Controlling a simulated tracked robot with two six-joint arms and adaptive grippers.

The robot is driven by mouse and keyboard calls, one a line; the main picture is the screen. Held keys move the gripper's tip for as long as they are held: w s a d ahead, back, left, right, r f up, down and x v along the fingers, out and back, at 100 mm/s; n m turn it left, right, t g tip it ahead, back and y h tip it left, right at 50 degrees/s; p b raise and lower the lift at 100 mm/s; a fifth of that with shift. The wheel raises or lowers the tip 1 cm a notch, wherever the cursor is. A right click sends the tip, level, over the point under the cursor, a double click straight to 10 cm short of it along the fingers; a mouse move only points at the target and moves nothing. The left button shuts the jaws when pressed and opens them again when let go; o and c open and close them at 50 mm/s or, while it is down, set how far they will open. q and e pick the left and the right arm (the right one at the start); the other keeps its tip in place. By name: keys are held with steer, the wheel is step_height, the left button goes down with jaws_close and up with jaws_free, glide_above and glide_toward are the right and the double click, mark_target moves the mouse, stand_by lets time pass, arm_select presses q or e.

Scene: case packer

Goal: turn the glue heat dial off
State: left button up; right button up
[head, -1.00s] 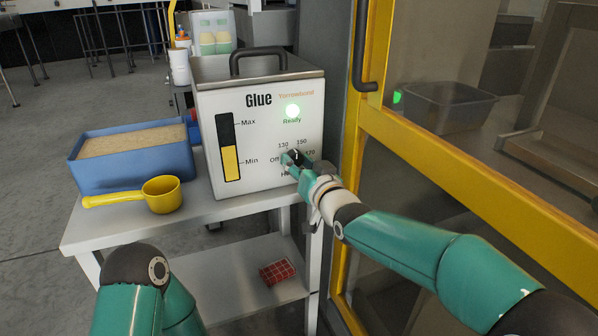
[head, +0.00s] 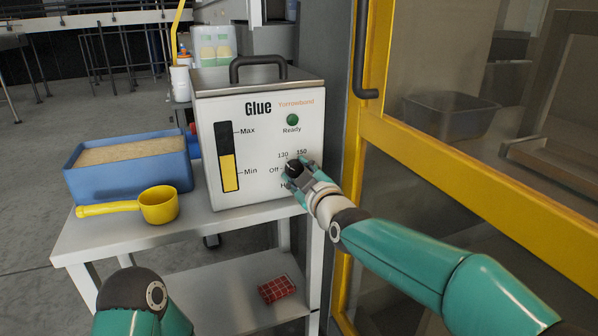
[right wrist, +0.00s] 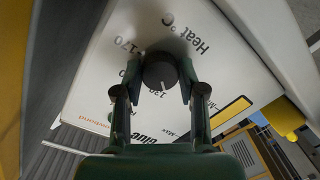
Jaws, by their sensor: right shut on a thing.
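The white glue machine (head: 265,125) stands on a grey cart, its black heat dial (head: 292,168) low on the front. Off, 130 and 150 are readable around the dial; other marks are partly covered by my right gripper. My right gripper (head: 297,170) is shut on the dial. In the right wrist view the dial (right wrist: 160,72) sits between the two fingertips (right wrist: 160,78), and its pale pointer line faces close to the 130 mark. The Ready lamp (head: 293,120) is dark green, unlit. My left gripper is out of view; only part of that arm shows.
A blue bin (head: 128,182) of tan granules and a yellow scoop (head: 158,204) sit left on the cart top (head: 110,238). A red checked item (head: 276,288) lies on the lower shelf. A yellow-framed door (head: 450,150) stands close on the right.

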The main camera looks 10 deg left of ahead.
steer(key=n+p, duration=0.3)
steer(key=n, duration=0.1)
steer(key=shift+f+n+t+h+p, duration=0.15)
steer(key=shift+n+t+h+p, duration=0.15)
steer(key=shift+n+p, duration=0.95)
steer(key=shift+n+b, duration=0.3)
steer(key=shift+n, duration=0.25)
steer(key=o, duration=1.1)
steer(key=shift+o, duration=0.2)
steer(key=shift+s+d, duration=0.4)
steer(key=shift+s, duration=0.2)
steer(key=v, duration=1)
steer(key=shift+s, duration=0.2)
steer(key=shift+d, duration=0.1)
